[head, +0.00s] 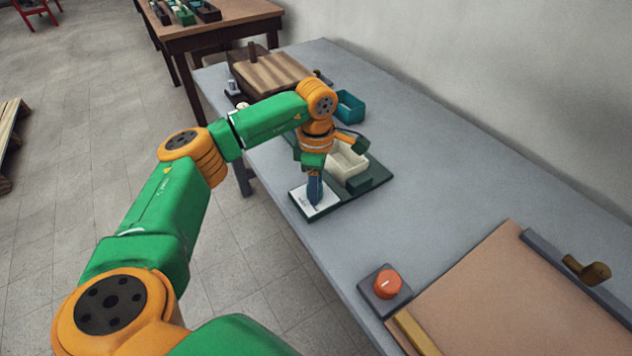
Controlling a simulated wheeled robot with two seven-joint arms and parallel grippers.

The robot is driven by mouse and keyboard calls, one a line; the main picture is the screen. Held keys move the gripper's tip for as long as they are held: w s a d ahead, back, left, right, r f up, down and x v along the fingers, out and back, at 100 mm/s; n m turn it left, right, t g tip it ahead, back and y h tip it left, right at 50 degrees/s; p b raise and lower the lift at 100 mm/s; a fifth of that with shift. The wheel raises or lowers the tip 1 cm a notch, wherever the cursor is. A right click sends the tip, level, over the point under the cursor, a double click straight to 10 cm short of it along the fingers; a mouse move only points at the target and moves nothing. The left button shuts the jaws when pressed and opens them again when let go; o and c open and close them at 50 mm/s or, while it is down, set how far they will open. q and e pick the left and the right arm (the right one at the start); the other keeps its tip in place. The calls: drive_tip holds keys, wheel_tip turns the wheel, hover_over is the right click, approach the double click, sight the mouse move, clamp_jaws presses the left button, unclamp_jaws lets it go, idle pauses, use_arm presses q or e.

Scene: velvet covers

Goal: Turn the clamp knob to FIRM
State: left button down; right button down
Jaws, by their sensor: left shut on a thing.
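My left gripper (314,184) points down over a white plate (326,204) at the near end of a dark green base on the grey table. It is shut on what appears to be the clamp knob, low against the plate. The knob is almost wholly hidden by the fingers, so its pointing direction cannot be told. The plate has small dark marks, too small to read. My right gripper is not in view.
A cream open box (347,164) stands on the base beside the gripper. A teal bin (350,107) and a striped wooden block (270,73) are farther back. An orange-red round knob on a grey box (380,300) and a brown board (510,300) lie nearer.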

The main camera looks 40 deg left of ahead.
use_arm(q)
drive_tip(key=n+p, duration=0.1)
drive_tip(key=n, duration=0.4)
drive_tip(key=n+p, duration=0.1)
drive_tip(key=n, duration=0.4)
drive_tip(key=shift+a+n+p, duration=0.1)
drive_tip(key=shift+n+p, duration=0.3)
idle(0.4)
drive_tip(key=shift+c, duration=2.1)
unclamp_jaws()
drive_tip(key=shift+w, duration=0.1)
wheel_tip(320, 180, up, 7)
drive_tip(key=shift+r, duration=0.1)
